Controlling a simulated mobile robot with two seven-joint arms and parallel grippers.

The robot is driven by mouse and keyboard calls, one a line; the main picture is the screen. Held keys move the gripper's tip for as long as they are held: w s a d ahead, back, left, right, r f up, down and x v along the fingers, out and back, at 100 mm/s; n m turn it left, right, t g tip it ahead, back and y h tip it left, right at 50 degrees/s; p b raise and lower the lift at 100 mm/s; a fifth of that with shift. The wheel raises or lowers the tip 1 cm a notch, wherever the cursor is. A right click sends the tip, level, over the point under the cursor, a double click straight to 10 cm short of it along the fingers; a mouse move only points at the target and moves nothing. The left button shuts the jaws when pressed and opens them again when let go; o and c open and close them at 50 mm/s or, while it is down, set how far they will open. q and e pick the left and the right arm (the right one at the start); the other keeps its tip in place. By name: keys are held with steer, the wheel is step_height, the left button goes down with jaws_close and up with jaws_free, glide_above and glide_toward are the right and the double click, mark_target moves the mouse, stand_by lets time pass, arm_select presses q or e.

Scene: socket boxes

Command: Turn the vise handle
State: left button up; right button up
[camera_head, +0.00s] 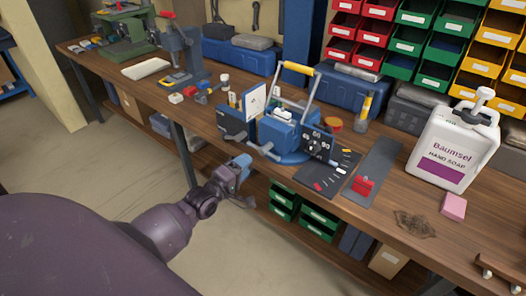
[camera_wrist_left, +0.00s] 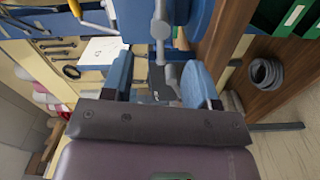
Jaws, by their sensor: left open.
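The blue vise (camera_head: 283,133) stands on a round blue base near the front edge of the wooden bench. Its grey metal handle (camera_head: 262,151) sticks out on the near side, slanting. In the left wrist view the vise body (camera_wrist_left: 192,14) fills the top and the grey handle (camera_wrist_left: 160,30) has a rounded end. My left gripper (camera_head: 242,163) is open just in front of and below the handle, with blue fingertips. In the left wrist view the handle's lower part shows between the spread fingers (camera_wrist_left: 160,76); contact cannot be told. My right gripper is not in view.
A white soap jug (camera_head: 453,145) stands further right. Green bins (camera_head: 313,222) sit below the bench.

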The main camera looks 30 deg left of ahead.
mark_target(261, 152)
arm_select(q)
steer(key=w, duration=0.7)
steer(key=shift+w+d, duration=0.3)
steer(key=shift+w, duration=0.8)
steer(key=c, duration=0.9)
